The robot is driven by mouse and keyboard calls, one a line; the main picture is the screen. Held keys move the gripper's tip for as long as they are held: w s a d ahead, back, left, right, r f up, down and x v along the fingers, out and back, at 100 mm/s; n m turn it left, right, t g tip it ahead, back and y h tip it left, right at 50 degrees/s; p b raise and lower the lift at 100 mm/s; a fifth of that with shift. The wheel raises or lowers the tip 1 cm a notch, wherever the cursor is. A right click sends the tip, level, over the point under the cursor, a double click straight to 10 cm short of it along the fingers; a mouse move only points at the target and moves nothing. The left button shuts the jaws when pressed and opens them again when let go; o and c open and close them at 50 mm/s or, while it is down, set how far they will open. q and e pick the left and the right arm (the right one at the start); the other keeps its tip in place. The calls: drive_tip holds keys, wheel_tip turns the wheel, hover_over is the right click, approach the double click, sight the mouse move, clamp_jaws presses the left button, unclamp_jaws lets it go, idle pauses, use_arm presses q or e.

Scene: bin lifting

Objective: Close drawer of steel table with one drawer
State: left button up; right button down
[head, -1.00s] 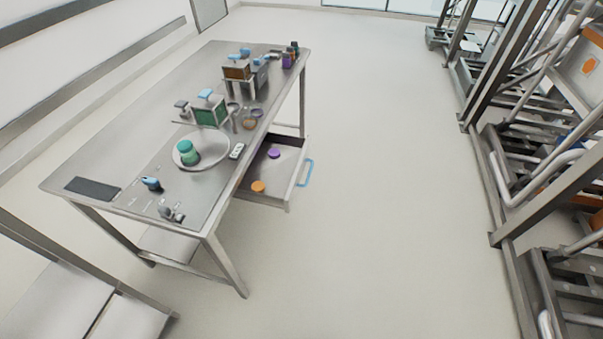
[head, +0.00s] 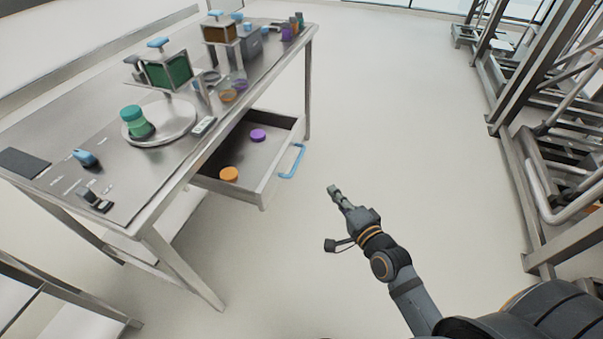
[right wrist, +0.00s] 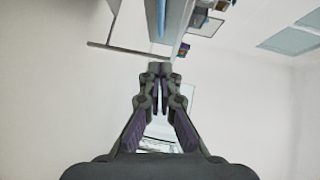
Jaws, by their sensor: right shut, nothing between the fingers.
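The steel table (head: 172,190) stands at the left in the head view. Its one drawer (head: 272,178) is pulled out toward the right, with a blue handle (head: 292,161) on its front. An orange round piece (head: 229,174) and a purple round piece (head: 258,135) lie inside the drawer. My right gripper (head: 333,189) is shut and empty, to the right of and apart from the blue handle. In the right wrist view its fingers (right wrist: 160,68) meet, with nothing between them. My left gripper is not in view.
On the tabletop are a round plate (head: 172,114) with a green-lidded jar (head: 135,121), and a green box on a stand (head: 168,72). Metal racks (head: 520,150) line the right side.

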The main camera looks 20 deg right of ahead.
drive_tip(key=a+b+x, duration=0.2)
drive_tip(key=a+x, duration=0.1)
drive_tip(key=x, duration=0.9)
drive_tip(key=shift+f, duration=0.3)
drive_tip(key=shift+w, duration=0.1)
